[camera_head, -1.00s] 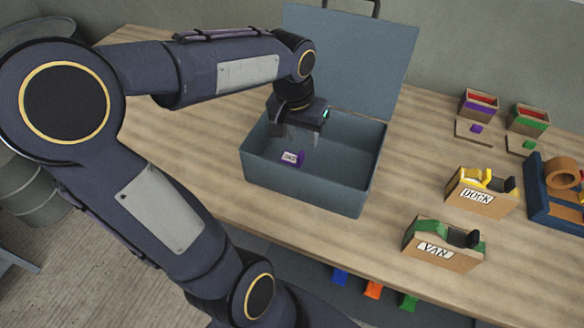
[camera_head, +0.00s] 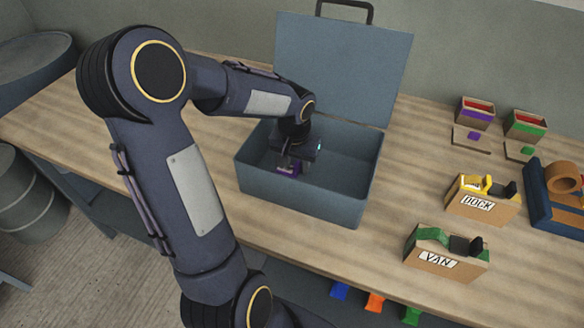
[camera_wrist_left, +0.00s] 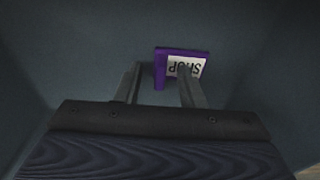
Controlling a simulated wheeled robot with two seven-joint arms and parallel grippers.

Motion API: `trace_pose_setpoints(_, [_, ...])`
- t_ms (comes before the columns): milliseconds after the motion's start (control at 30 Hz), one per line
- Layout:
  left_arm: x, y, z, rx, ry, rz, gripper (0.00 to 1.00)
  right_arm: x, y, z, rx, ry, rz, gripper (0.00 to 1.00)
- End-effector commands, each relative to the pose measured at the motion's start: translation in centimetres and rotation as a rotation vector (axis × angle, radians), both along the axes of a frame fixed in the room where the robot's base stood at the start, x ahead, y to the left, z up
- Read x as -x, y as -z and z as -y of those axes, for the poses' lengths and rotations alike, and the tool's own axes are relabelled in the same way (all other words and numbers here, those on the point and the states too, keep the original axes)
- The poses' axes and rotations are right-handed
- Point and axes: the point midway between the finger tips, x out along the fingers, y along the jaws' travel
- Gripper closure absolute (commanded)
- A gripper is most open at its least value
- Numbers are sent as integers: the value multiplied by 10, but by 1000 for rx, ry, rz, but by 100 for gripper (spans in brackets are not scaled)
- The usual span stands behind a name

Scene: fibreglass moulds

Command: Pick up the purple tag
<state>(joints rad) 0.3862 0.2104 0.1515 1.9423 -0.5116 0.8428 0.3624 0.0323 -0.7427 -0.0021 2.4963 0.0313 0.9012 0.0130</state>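The purple tag (camera_head: 289,169) lies inside the open grey-blue case (camera_head: 300,196), near its floor. In the left wrist view the tag (camera_wrist_left: 181,64) shows a white label reading "SHOP", upside down. My left gripper (camera_head: 292,165) reaches down into the case at the tag. In the left wrist view its two fingers (camera_wrist_left: 158,88) stand apart, with the tag's purple left part between them and the right finger overlapping the label. I cannot tell whether the fingers touch it. My right gripper is not in view.
The case lid (camera_head: 343,70) stands open behind. To the right are a DOCK box (camera_head: 480,203), a VAN box (camera_head: 440,262), a purple-marked bin (camera_head: 475,115), a green-marked bin (camera_head: 525,126) and a blue tape holder (camera_head: 545,205). The case walls surround my left gripper.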

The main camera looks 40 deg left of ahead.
Motion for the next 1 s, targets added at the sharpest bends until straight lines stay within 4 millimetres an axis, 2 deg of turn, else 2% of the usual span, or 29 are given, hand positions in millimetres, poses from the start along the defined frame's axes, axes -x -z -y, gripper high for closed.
trace_pose_setpoints(133, [0,0,0,0,0,0,67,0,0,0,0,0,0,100])
trace_pose_setpoints(400, [0,-1,0,0,0,0,100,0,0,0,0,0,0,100])
trace_pose_setpoints(767, [0,-1,0,0,0,1,100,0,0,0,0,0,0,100])
trace_pose_setpoints(867, [-1,-9,0,-2,0,3,100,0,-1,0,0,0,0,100])
trace_pose_setpoints(1000, [-1,-33,0,-2,1,6,100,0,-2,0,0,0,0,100])
